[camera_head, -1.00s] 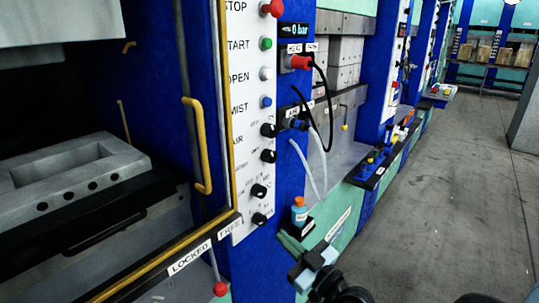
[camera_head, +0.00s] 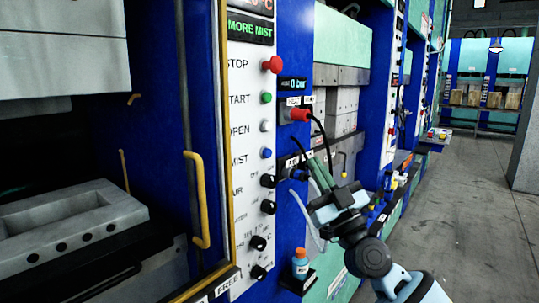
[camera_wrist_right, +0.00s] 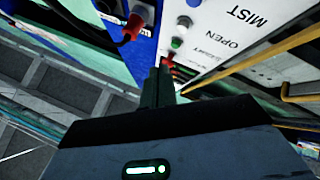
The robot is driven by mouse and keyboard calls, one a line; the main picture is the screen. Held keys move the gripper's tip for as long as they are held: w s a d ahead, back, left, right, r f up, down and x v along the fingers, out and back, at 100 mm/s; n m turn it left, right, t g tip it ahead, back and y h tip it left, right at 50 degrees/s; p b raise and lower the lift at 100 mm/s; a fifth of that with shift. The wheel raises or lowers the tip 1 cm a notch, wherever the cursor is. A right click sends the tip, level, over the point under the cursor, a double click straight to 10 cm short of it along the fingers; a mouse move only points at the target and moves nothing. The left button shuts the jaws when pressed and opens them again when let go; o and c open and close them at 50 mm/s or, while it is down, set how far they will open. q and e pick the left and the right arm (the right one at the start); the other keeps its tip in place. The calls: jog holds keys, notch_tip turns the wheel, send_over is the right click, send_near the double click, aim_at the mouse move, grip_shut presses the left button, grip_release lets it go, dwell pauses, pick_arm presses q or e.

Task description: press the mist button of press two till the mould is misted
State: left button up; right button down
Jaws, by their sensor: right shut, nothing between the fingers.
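The press's white control panel (camera_head: 240,130) carries a column of buttons. The blue button (camera_head: 266,153) beside the word MIST is below the OPEN button; nothing touches it. The display (camera_head: 250,29) above reads MORE MIST in green. The grey mould (camera_head: 70,222) lies in the press at the left, with a rectangular hollow. My right gripper (camera_head: 317,168) is shut and empty, right of the panel and apart from the buttons. In the right wrist view its fingers (camera_wrist_right: 160,78) point toward the panel, which appears upside down with MIST lettering (camera_wrist_right: 245,20). My left gripper is out of view.
A yellow door handle (camera_head: 197,200) and yellow-edged frame stand left of the panel. A red plug (camera_head: 299,115) with a black cable is close to my right gripper. An orange-and-blue bottle (camera_head: 300,264) stands below. The aisle floor (camera_head: 470,215) at the right is clear.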

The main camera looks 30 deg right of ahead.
aim_at(268, 153)
jog(key=shift+h, duration=0.3)
